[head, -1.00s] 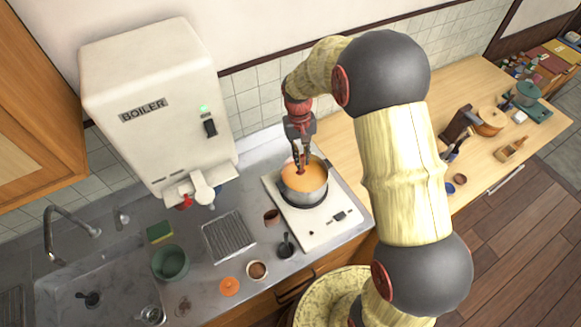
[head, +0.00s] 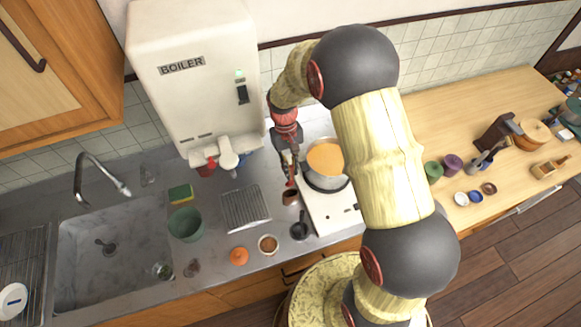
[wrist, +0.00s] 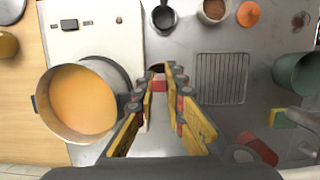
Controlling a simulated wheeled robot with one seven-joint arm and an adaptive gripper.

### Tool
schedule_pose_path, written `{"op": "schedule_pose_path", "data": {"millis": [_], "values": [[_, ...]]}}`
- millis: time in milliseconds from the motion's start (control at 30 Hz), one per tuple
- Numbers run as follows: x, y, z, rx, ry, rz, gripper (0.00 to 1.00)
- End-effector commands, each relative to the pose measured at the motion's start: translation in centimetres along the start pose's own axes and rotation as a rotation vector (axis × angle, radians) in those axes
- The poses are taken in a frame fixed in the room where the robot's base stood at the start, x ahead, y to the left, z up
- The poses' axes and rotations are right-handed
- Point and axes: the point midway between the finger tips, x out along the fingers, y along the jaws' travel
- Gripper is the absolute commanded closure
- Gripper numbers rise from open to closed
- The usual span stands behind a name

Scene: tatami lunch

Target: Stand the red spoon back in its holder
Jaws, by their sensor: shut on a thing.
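My gripper (head: 288,168) is shut on the red spoon (head: 290,183), pointing down just left of the pot. In the wrist view, the red spoon (wrist: 158,85) shows as a small red piece between the fingertips. The spoon's lower end is hidden. A small brown cup (head: 290,198), which looks like the holder, stands on the steel counter right below the gripper. In the wrist view the cup (wrist: 157,68) is mostly hidden behind the spoon and fingers. I cannot tell whether the spoon's lower end is inside the cup or just above it.
The pot of orange soup (head: 326,177) sits on the white stove (head: 336,215) close to the gripper's right. A drain grille (head: 244,208) lies to the left. A dark ladle-like cup (head: 299,231) and a brown bowl (head: 268,244) stand in front. The boiler (head: 195,80) rises behind left.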

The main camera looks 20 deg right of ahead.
Motion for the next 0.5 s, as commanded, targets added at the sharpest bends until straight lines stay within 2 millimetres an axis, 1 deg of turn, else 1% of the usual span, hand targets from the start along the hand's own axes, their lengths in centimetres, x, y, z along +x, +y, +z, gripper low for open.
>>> {"op": "schedule_pose_path", "data": {"millis": [33,500], "values": [[0.6,0.0,-0.1,0.000,-0.001,0.000,1.00],[4.3,0.0,-1.0,0.000,-0.001,0.000,1.00]]}}
